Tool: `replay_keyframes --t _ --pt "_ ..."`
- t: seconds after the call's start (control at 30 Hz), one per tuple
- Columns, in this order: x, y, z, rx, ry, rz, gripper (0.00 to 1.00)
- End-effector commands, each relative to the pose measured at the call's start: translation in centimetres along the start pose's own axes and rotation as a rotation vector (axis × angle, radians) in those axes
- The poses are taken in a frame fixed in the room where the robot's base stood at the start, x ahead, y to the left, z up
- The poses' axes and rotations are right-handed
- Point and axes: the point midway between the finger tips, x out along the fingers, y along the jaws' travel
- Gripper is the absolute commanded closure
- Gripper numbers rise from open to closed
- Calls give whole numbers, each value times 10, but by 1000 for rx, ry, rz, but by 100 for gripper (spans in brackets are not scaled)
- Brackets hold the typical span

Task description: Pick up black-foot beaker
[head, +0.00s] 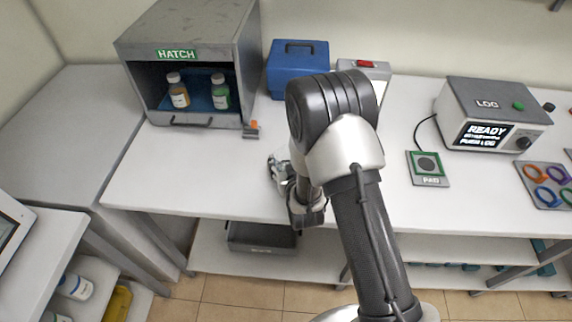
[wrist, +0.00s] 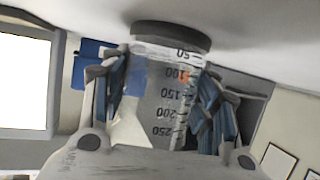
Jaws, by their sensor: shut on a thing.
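The black-foot beaker shows upside down in the wrist view, a clear vessel (wrist: 160,95) with black graduation marks and a dark round foot (wrist: 171,36). My gripper (wrist: 158,82) has its blue-padded fingers on both sides of the clear wall and is shut on it. The foot is close to the white table top (wrist: 260,30); I cannot tell whether it touches. In the head view my gripper (head: 283,172) is low over the front of the table, left of my arm, and the beaker is mostly hidden there.
A grey hatch box (head: 190,45) with two bottles stands at the back left. A blue case (head: 298,68) is behind my arm. The LOG device (head: 490,112) and its pad (head: 428,168) are on the right. The left front of the table is clear.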

Motion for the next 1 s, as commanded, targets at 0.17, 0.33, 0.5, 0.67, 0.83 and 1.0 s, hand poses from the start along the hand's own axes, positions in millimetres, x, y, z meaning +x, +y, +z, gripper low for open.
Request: replay_keyframes --t 0.17,0.33,0.5,0.67,0.83,1.0 --pt "0 0 0 0 0 0 64" --pt "0 0 -1 0 1 0 74" --pt "0 0 0 0 1 0 74" --pt "0 0 -2 0 1 0 74" --pt "-3 0 -8 0 2 0 74" --pt "-8 0 -20 0 3 0 74"
